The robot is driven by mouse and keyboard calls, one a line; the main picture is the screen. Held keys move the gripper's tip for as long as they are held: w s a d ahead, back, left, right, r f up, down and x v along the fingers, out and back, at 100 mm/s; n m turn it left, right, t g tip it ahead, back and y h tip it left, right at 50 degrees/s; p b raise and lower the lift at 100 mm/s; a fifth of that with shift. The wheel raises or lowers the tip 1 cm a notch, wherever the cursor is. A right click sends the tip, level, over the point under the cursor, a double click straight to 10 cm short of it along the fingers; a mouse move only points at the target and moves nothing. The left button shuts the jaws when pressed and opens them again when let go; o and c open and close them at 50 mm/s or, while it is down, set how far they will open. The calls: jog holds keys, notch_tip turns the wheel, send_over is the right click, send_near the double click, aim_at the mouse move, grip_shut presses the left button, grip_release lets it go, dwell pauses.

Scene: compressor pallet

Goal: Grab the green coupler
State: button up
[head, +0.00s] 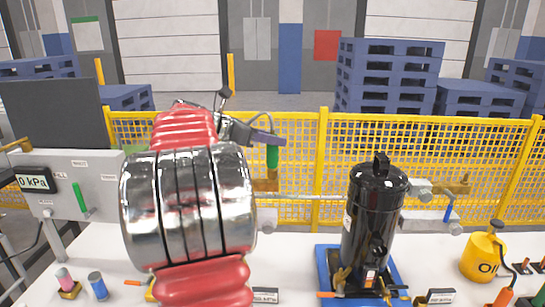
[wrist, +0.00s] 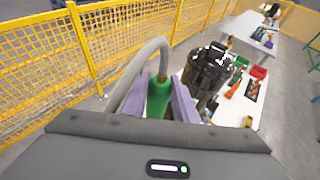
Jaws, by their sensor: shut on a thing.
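The green coupler (head: 272,157) is a short upright green cylinder with a grey hose (wrist: 146,66) rising from its top. My gripper (head: 268,139) has purple fingers and is shut on the coupler's upper part. In the wrist view the green coupler (wrist: 158,98) sits between the two purple fingers (wrist: 182,100). A brass fitting (head: 265,183) shows just below the coupler in the head view. I cannot tell whether the two touch. My red and chrome arm hides part of the table to the left.
A black compressor tank (head: 374,215) stands right of my gripper on a blue pallet (head: 326,262). A grey panel (head: 95,170) with a 0 kPa display is at left. A yellow oil can (head: 482,256) is at right. A yellow mesh fence (head: 300,150) runs behind the table.

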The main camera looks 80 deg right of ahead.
grip_shut()
